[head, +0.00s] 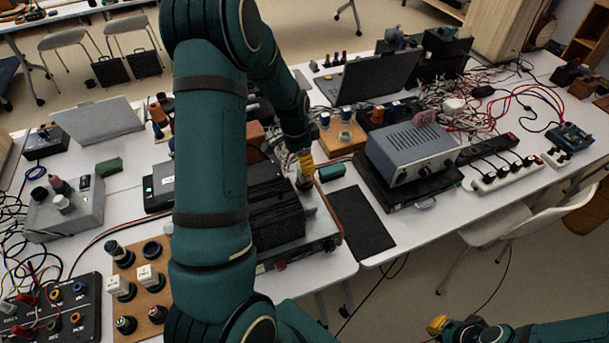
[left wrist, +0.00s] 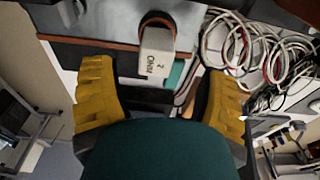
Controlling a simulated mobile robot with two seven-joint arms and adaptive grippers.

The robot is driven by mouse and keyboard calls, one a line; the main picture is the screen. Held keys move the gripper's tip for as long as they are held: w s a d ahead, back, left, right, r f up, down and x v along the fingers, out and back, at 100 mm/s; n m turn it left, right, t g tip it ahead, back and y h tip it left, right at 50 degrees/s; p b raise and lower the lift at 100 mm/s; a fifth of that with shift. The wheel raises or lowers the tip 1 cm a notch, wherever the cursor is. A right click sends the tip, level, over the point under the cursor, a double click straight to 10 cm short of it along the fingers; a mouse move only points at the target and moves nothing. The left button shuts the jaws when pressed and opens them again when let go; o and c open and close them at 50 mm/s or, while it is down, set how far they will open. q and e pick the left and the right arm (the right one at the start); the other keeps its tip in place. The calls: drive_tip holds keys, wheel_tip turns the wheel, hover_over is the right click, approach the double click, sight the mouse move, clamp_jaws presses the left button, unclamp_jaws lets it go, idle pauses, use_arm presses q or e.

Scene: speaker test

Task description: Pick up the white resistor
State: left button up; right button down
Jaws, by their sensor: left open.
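The white resistor (left wrist: 157,54), a white block with dark lettering, shows in the left wrist view at the top middle, on a round dark and orange base. My left gripper (left wrist: 160,88) is open, with one yellow finger on each side of the view and the resistor ahead, between their lines. No contact shows. In the head view my left gripper (head: 306,161) points down over the right end of the equipment, and the resistor is hidden there. My right gripper (head: 440,324) is at the lower right, away from the tables; its jaw opening is unclear.
A teal box (head: 332,172) lies just beside the left gripper. Two other white blocks (head: 149,275) stand on a wooden board at the lower left. A grey-blue instrument (head: 411,150) and tangled cables are to the right. The dark mat (head: 360,220) is clear.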

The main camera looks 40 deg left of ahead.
use_arm(q)
drive_tip(key=shift+w+d+f+b, duration=0.1)
drive_tip(key=shift+d+f, duration=0.05)
drive_tip(key=shift+f, duration=0.95)
drive_tip(key=shift+w+d+f+b, duration=0.1)
drive_tip(key=shift+f, duration=1.05)
drive_tip(key=shift+w+d+f+b, duration=0.1)
drive_tip(key=shift+d+f, duration=0.05)
drive_tip(key=shift+f, duration=0.95)
drive_tip(key=shift+c, duration=0.2)
drive_tip(key=shift+s, duration=0.1)
clamp_jaws()
